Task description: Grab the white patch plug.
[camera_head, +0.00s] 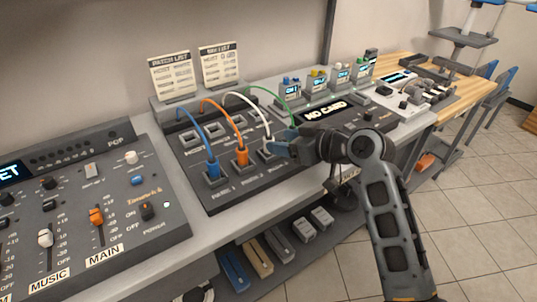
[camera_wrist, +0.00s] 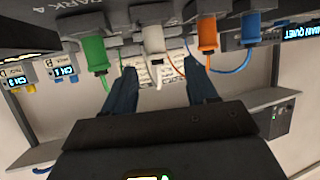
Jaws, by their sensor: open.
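The white patch plug (camera_head: 265,147) stands in the patch panel, right of the orange plug, with its white cable arching back to the rear row. My gripper (camera_head: 281,142) is open beside it and hides part of it in the head view. In the wrist view the white plug (camera_wrist: 153,40) lies between the two spread blue fingers of my gripper (camera_wrist: 159,68), with a visible gap on each side. Neither finger is seen touching it.
An orange plug (camera_head: 240,157) and a blue plug (camera_head: 212,168) stand left of the white one. A green plug (camera_wrist: 93,52) stands on its other side. A mixer console (camera_head: 120,190) lies at left; a "NO CARD" display (camera_head: 325,111) lies beyond my gripper.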

